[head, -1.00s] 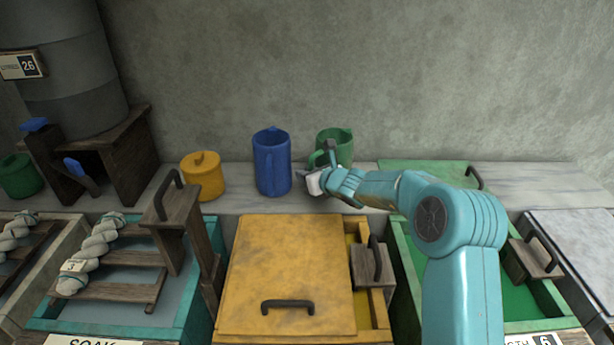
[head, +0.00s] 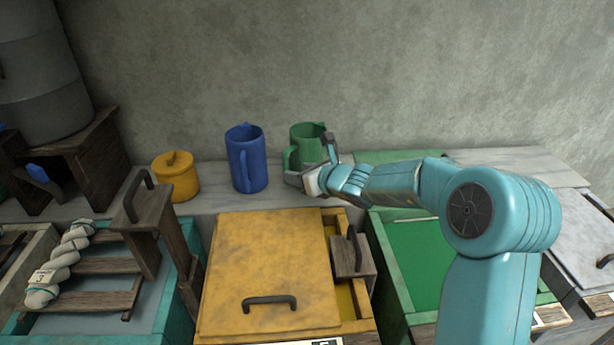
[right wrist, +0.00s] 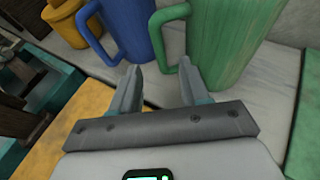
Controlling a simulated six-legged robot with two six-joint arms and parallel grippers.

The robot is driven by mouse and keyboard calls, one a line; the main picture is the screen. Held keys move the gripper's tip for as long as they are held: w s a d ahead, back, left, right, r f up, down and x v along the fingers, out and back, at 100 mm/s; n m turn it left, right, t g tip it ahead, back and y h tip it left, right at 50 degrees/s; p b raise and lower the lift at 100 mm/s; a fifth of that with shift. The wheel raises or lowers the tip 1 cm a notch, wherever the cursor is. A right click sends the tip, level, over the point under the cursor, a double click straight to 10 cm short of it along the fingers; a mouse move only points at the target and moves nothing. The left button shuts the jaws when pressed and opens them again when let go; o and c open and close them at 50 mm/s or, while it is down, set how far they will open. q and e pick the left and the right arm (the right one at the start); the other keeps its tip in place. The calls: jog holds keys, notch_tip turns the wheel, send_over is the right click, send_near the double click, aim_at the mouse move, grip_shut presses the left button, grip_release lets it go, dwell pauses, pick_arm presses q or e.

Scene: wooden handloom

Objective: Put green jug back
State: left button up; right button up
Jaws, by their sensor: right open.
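The green jug (head: 309,145) stands upright on the grey ledge against the wall, right of the blue jug (head: 246,160). Its handle faces left and toward me. My right gripper (head: 312,164) is in front of the green jug and hides its lower part in the head view. In the right wrist view the gripper (right wrist: 160,88) is open and nothing is between its fingers. The green jug (right wrist: 232,42) is beyond the right finger, and the lower end of its handle is close to that fingertip. I cannot tell if they touch. My left gripper is not in view.
A lidded yellow pot (head: 176,178) stands left of the blue jug on the ledge (head: 220,200). A yellow lidded vat (head: 265,265) and a green vat (head: 410,262) are in front. A green board (head: 385,157) lies on the ledge to the right.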

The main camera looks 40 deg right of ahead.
jog(key=v, duration=0.3)
dwell(0.5)
